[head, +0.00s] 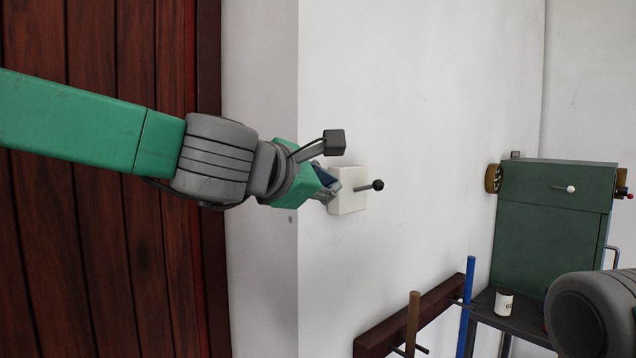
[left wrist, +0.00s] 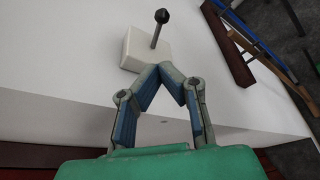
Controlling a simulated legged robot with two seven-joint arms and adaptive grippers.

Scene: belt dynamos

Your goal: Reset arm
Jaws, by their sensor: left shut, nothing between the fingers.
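My left gripper (head: 332,192) reaches in from the left in the head view, close to a white wall box with a black-knobbed lever (head: 375,185). The white box (head: 350,192) is mounted on the wall. In the left wrist view my left gripper (left wrist: 172,68) has its fingertips together with nothing between them. The fingertips are just beside the white box (left wrist: 138,48); I cannot tell whether they touch it. The lever (left wrist: 160,27) sticks out of the box, apart from the fingers. My right gripper is not in view.
A green cabinet (head: 548,225) with a small white-knobbed lever stands at the right. A white can (head: 503,301) is on a dark stand (head: 519,322). A dark wooden rack (head: 437,308) with blue and brown bars is at lower middle. A wooden door (head: 90,240) is at left.

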